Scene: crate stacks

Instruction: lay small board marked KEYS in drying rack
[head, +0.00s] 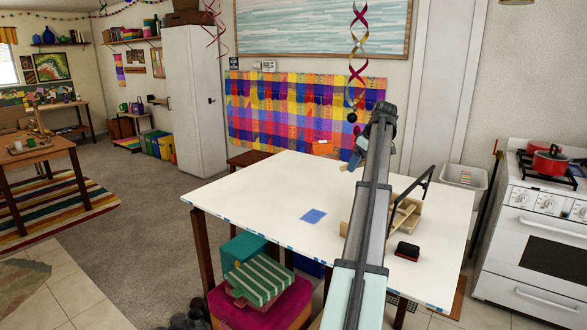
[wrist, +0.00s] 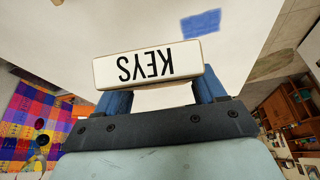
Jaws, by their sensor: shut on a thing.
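The small board marked KEYS (wrist: 148,66) is a white block with black letters, upside down in the wrist view. My gripper (wrist: 161,93) is shut on it, with one blue finger near each end. In the head view my arm hides most of the gripper, and a pale piece, probably the board's end (head: 346,166), shows beside it above the table's far side. A light wooden frame with a dark raised bar (head: 406,211), likely the drying rack, stands on the table to the right. My arm partly hides it, so its slots cannot be made out.
The white table (head: 262,197) is mostly clear on its left. A blue patch (head: 313,216) lies flat on it, and a dark block with red (head: 407,251) sits near the right front. Boxes (head: 262,281) stand below the front edge. A stove (head: 535,235) is to the right.

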